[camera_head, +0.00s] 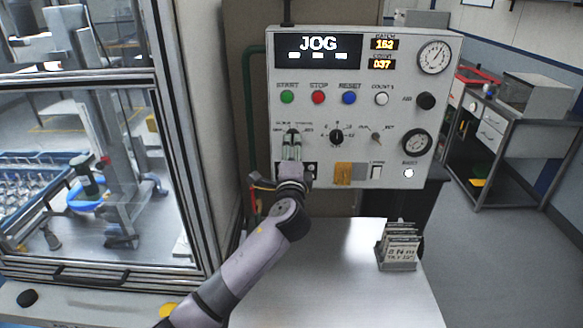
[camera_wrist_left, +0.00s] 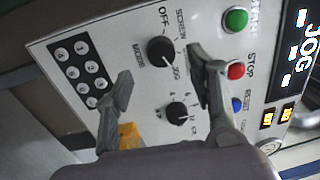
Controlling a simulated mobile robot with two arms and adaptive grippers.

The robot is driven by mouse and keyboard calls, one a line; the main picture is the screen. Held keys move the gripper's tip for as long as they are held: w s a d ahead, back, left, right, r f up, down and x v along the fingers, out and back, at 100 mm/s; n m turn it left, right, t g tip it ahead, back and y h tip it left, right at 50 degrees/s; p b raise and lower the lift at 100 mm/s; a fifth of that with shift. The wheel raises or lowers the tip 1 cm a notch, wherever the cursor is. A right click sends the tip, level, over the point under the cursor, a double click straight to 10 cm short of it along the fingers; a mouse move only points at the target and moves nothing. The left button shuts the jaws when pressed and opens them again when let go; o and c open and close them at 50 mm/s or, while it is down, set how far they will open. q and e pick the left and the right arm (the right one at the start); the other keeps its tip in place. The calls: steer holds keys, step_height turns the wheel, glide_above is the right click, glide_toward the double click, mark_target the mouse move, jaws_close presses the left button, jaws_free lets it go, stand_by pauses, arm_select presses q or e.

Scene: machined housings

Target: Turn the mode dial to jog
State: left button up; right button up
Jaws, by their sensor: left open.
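The panel's screen (camera_head: 318,50) reads JOG in white letters. My right gripper is not in view.
A second black dial (camera_wrist_left: 178,113) sits beside the mode dial. Green (camera_head: 287,97), red (camera_head: 318,97) and blue (camera_head: 349,97) buttons are above. A keypad (camera_wrist_left: 80,70) lies near the mode dial. A card holder (camera_head: 397,262) stands on the white table (camera_head: 320,285) below.

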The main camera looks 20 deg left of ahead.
arm_select(q)
steer(key=v, duration=0.7)
